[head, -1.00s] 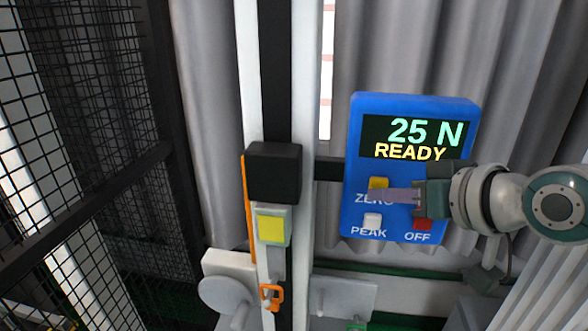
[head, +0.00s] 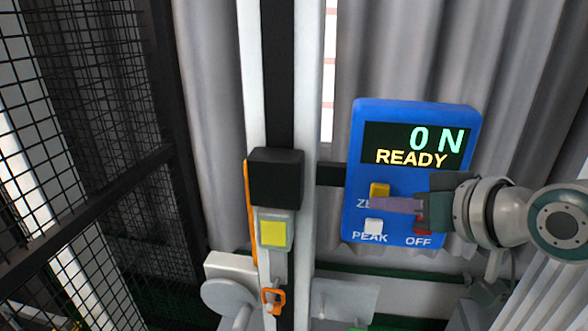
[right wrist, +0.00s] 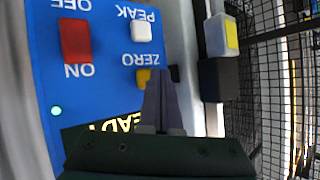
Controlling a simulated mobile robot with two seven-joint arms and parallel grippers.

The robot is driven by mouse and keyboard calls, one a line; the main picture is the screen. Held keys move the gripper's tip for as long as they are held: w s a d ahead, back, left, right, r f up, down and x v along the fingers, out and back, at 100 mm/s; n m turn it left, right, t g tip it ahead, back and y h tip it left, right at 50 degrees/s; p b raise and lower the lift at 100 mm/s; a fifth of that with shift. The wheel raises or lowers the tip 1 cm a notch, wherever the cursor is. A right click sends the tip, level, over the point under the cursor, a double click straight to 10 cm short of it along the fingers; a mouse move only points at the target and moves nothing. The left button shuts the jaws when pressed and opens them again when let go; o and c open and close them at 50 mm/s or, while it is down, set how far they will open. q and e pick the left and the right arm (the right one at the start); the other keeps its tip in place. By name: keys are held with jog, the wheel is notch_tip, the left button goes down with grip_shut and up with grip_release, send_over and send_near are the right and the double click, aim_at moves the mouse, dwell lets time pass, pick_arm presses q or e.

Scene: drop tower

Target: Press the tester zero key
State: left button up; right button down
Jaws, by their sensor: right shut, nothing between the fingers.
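The blue tester (head: 354,180) is fixed beside a white upright in the head view. Its display (head: 413,147) reads "0 N" and "READY". The yellow zero key (head: 379,189) sits above its partly covered "ZERO" label; it also shows in the right wrist view (right wrist: 143,77). My right gripper (head: 378,203) comes from the right, shut and empty, its fingertips just by the zero key. In the right wrist view the closed fingers (right wrist: 160,90) overlap the key's edge; I cannot tell whether they touch it. My left gripper is out of view.
A white peak key (head: 373,226) and a red on/off key (head: 422,224) lie close below the fingers. A black block (head: 275,178) with a yellow-faced part (head: 273,233) below it is on the upright. Black mesh fencing (head: 90,130) stands at the left.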

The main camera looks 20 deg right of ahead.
jog(key=shift+s+a, duration=0.2)
jog(key=shift+s, duration=0.1)
jog(key=shift+s+a+p, duration=0.45)
jog(key=shift+s+p, duration=0.1)
jog(key=shift+s, duration=0.15)
jog(key=shift+s+a+p, duration=0.4)
jog(key=shift+s+p, duration=0.1)
jog(key=shift+s, duration=0.2)
jog(key=shift+s+a+p, duration=0.45)
jog(key=shift+s+p, duration=0.1)
jog(key=shift+s, duration=0.15)
jog(key=shift+r, duration=0.1)
